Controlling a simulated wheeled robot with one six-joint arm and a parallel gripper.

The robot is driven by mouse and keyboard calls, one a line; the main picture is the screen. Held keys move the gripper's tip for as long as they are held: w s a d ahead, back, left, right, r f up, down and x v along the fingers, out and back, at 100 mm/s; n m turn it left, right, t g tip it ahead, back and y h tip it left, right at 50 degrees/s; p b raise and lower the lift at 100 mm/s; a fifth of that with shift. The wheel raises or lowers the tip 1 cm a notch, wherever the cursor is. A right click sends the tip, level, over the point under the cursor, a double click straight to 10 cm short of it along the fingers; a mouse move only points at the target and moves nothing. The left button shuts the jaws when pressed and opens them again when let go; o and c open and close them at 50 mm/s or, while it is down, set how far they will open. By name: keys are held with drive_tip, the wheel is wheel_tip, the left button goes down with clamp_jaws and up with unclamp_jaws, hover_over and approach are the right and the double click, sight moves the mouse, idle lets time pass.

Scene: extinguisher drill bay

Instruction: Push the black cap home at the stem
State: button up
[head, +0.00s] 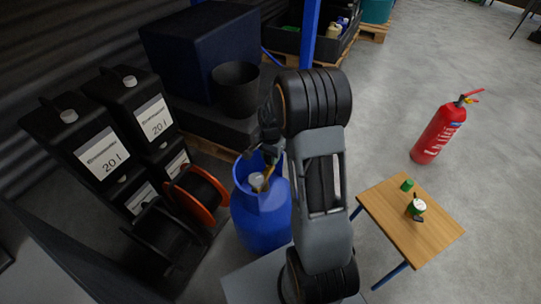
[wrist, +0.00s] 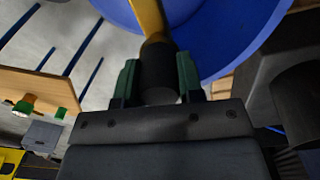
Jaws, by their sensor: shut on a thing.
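The black cap (wrist: 158,72) is between the green-padded fingers of my gripper (wrist: 159,80) in the wrist view, held from both sides. The yellow stem (wrist: 148,18) runs up from the cap's far end in that picture; cap and stem look in line and meet, but how deep the stem sits cannot be told. Behind them is the blue gas cylinder (wrist: 235,40). In the head view the cylinder (head: 262,222) stands upright with an open collar at its top. My gripper is at that collar, and my arm largely hides it; the cap cannot be made out there.
Black 20 l canisters (head: 103,150) and an orange-rimmed reel (head: 203,188) stand close left of the cylinder. A black bucket (head: 236,92) is behind it. A small wooden table (head: 435,235) and a red extinguisher (head: 438,133) are at right, with clear floor beyond.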

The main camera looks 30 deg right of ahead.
drive_tip(key=o, duration=1)
drive_tip(key=shift+o, duration=0.2)
